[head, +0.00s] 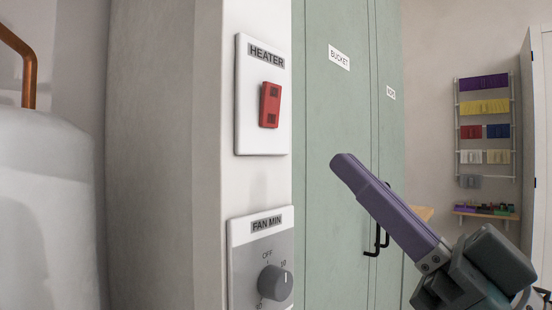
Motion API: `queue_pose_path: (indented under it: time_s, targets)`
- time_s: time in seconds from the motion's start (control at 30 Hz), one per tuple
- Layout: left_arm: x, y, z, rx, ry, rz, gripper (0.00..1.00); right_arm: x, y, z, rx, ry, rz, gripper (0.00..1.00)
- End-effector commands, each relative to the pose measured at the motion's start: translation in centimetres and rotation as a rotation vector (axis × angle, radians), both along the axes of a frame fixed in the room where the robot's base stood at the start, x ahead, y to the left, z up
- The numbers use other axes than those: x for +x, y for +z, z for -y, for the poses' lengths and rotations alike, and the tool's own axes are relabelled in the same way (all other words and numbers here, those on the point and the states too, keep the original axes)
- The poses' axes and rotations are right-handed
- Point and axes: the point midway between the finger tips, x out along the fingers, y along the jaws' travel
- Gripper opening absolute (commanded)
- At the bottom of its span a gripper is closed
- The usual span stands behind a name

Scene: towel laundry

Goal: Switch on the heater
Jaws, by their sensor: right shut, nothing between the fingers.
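The heater switch (270,105) is a red rocker on a white plate (262,140) labelled HEATER, fixed to the narrow wall face at the centre left. My right gripper (345,165) comes in from the lower right, its purple fingers together and empty. Its tip is to the right of and below the switch in the picture, apart from it, with the green cabinet behind. My left gripper is not in view.
Below the switch is a FAN MIN panel with a grey dial (275,282). A green cabinet (330,120) labelled BUCKET, with dark handles (378,240), stands right of the wall. A towel rack (484,130) hangs far right. A white tank (45,210) stands left.

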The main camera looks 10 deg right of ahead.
Motion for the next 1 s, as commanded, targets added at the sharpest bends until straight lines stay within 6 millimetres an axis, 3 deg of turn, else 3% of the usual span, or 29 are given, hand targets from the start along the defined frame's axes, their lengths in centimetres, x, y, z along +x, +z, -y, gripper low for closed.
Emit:
queue_pose_path:
  time_s: [0.03, 0.1, 0.3, 0.87, 1.0]
  targets:
    - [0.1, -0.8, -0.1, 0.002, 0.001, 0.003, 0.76, -0.6, -1.4, 0.4, -0.002, -0.001, -0.004, 0.00]
    - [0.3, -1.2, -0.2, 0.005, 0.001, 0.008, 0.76, -1.2, -2.5, 0.9, -0.003, -0.001, -0.003, 0.00]
    - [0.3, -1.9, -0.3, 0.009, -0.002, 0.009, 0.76, -2.5, -4.2, 2.0, -0.001, -0.001, 0.000, 0.00]
    - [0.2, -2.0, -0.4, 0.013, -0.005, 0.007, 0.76, -2.8, -4.4, 2.2, 0.000, -0.001, 0.000, 0.00]
    - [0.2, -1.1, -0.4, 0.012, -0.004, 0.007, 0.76, -1.9, -4.4, 1.9, -0.018, -0.044, -0.070, 0.00]
